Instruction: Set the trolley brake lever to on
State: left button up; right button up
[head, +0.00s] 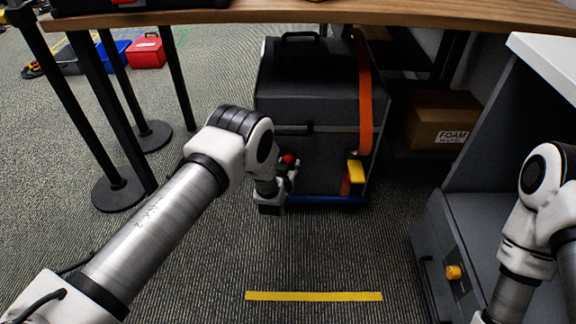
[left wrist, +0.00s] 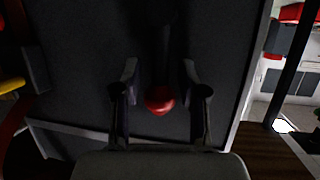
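The trolley (head: 320,200) stands under the table, with a large dark case (head: 305,90) on it. The brake lever's red knob (head: 288,159) shows low on the dark front, beside my left gripper (head: 291,170). In the left wrist view the red knob (left wrist: 159,99) sits between the two fingers of my left gripper (left wrist: 160,92), with a visible gap on each side. The fingers are apart. A dark stem runs from the knob toward the top of that picture. The gripper hides the lower lever in the head view. My right gripper is out of view.
An orange strap (head: 365,90) hangs down the case above a yellow block (head: 355,172). The wooden table edge (head: 420,14) is overhead. A cardboard box (head: 440,118) and a grey cabinet (head: 470,240) stand right. Yellow floor tape (head: 314,296) lies on clear carpet.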

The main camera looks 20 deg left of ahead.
pick_arm(q)
jog(key=v, duration=1.2)
jog(key=shift+f, duration=0.1)
